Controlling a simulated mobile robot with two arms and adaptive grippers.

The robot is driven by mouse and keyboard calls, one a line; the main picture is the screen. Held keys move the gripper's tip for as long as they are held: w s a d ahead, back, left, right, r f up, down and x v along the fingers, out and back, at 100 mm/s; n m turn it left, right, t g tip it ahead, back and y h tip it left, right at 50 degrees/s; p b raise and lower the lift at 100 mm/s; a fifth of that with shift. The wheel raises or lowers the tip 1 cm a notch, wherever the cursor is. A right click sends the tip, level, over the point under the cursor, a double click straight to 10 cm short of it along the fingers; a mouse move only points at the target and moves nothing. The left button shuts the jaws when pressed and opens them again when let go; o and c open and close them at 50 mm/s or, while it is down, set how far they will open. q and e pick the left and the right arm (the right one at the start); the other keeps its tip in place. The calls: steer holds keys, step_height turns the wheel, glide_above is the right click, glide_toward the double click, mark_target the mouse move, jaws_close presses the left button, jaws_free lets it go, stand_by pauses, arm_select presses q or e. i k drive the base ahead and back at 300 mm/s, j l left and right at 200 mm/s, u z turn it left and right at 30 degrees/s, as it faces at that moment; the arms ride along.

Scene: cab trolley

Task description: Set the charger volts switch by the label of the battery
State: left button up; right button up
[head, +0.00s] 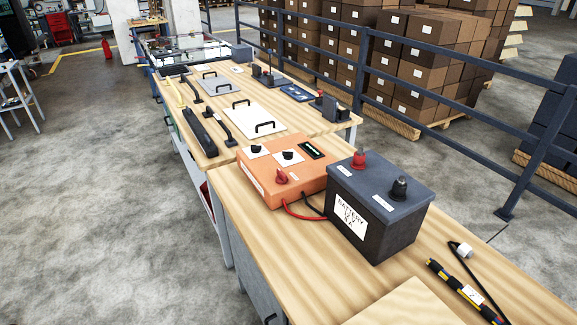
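The orange charger (262,182) sits on the wooden bench top. On its top are two black knobs on white plates, a left knob (256,149) and a right knob (288,155), a red knob (281,177) and a dark display (311,149). Which knob is the volts switch is too small to read. The dark grey battery (395,235) stands upright to the right of the charger. Its white label (349,214) reads "BATTERY", then what looks like "12 V" and a less clear "5 A". It has a red terminal cap and a black one. Neither of my grippers is in view.
Red and black cables (300,215) run from the charger's front towards the battery. A yellow-and-black tool (460,288) and a black cable lie at the front right. A second table behind holds plates with handles (255,115). A dark railing (440,105) runs along the right.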

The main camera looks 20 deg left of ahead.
mark_target(255, 149)
steer(key=i+j+z, duration=0.1)
steer(key=j, duration=0.35)
steer(key=i+j+z, duration=0.1)
steer(key=j, duration=0.35)
steer(key=j+z, duration=0.25)
steer(key=j, duration=0.5)
steer(key=k, duration=0.05)
